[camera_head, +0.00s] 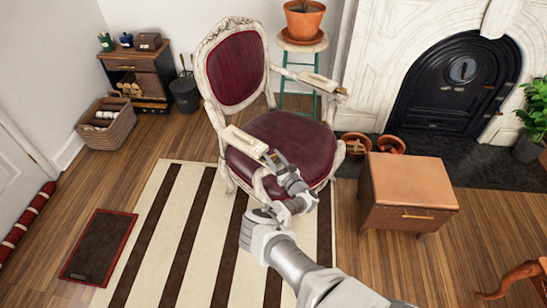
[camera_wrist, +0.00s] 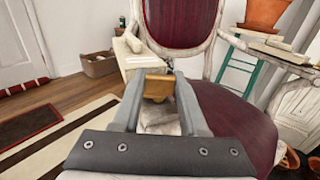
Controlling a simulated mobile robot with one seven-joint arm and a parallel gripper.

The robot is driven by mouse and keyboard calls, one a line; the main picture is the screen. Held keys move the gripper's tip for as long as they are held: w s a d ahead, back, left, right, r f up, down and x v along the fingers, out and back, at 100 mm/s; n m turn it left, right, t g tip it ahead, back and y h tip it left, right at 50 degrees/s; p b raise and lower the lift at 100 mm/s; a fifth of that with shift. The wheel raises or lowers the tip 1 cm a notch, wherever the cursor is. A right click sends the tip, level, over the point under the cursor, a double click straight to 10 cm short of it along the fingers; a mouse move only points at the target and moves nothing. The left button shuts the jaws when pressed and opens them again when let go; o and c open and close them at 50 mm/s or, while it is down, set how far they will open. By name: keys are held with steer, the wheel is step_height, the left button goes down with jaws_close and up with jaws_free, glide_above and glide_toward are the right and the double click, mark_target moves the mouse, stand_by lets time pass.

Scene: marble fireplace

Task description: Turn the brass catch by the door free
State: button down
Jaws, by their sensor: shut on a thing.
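A carved, pale armchair with dark red upholstery (camera_head: 235,70) stands on the striped rug. Its armrest on the door side (camera_head: 243,141) carries a small brass catch at its front end, seen close up in the wrist view (camera_wrist: 157,86). My gripper (camera_head: 274,160) has reached this armrest end from the front. In the wrist view its two fingers are closed around the sides of the brass catch. The fingers hide part of the catch in the body camera view. The white door (camera_head: 18,165) is at the left edge. The other armrest (camera_head: 318,82) is on the fireplace side.
A leather-topped stool (camera_head: 412,182) stands right of the chair, with terracotta pots (camera_head: 391,145) behind it. A plant stand (camera_head: 302,46) is behind the chair. A basket (camera_head: 106,124) and cabinet (camera_head: 140,75) stand back left. The striped rug's left part (camera_head: 150,225) is clear.

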steer(key=n+g+y+b, duration=0.3)
steer(key=shift+d+f+y, duration=0.1)
steer(key=shift+f+y, duration=0.2)
steer(key=shift+r+n+g+y+b, duration=0.15)
steer(key=shift+n+g+y+b, duration=0.45)
steer(key=shift+g+b, duration=0.25)
steer(key=shift+r+g, duration=0.2)
steer(key=shift+g, duration=0.05)
steer(key=shift+c, duration=2.2)
jaws_free()
